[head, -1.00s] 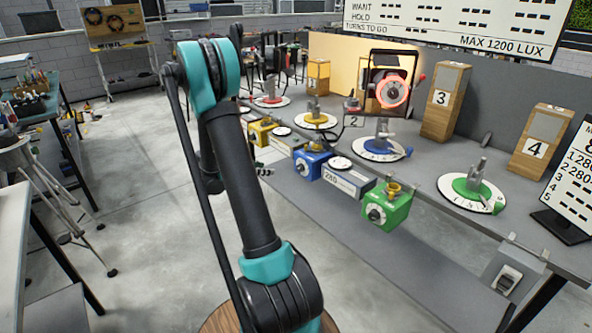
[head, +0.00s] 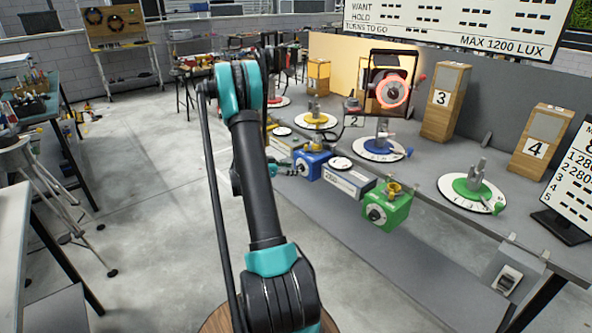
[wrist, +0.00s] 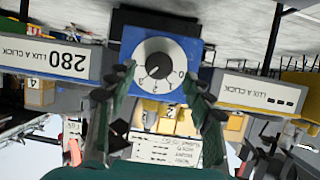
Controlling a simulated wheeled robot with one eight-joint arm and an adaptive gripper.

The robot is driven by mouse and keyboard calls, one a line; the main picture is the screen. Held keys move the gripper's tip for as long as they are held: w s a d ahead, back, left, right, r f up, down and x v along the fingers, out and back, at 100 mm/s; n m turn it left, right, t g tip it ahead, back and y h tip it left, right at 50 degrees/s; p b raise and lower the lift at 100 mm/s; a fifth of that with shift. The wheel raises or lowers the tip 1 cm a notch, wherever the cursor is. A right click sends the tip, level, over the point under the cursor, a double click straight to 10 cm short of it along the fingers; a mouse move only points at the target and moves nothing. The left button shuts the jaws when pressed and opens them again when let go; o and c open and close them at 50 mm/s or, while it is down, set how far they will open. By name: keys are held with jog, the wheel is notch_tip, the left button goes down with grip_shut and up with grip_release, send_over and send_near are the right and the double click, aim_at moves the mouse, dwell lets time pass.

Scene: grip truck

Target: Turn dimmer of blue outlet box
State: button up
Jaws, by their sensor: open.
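The blue outlet box (head: 313,165) hangs at the front edge of the long grey table in the head view, with a dial on its near face. In the wrist view, which is upside down, the blue box (wrist: 192,48) fills the upper middle. My gripper (wrist: 162,82) is open, with one finger on each side of the dial in the picture. I cannot tell whether the fingers touch it. In the head view my gripper (head: 288,170) is just left of the box, partly hidden by my arm.
A green outlet box (head: 388,208) hangs to the right, and a grey "280" label block (head: 347,184) sits between the boxes.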

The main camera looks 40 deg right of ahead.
aim_at(298, 168)
jog(key=shift+x, duration=1.6)
jog(key=c, duration=1.2)
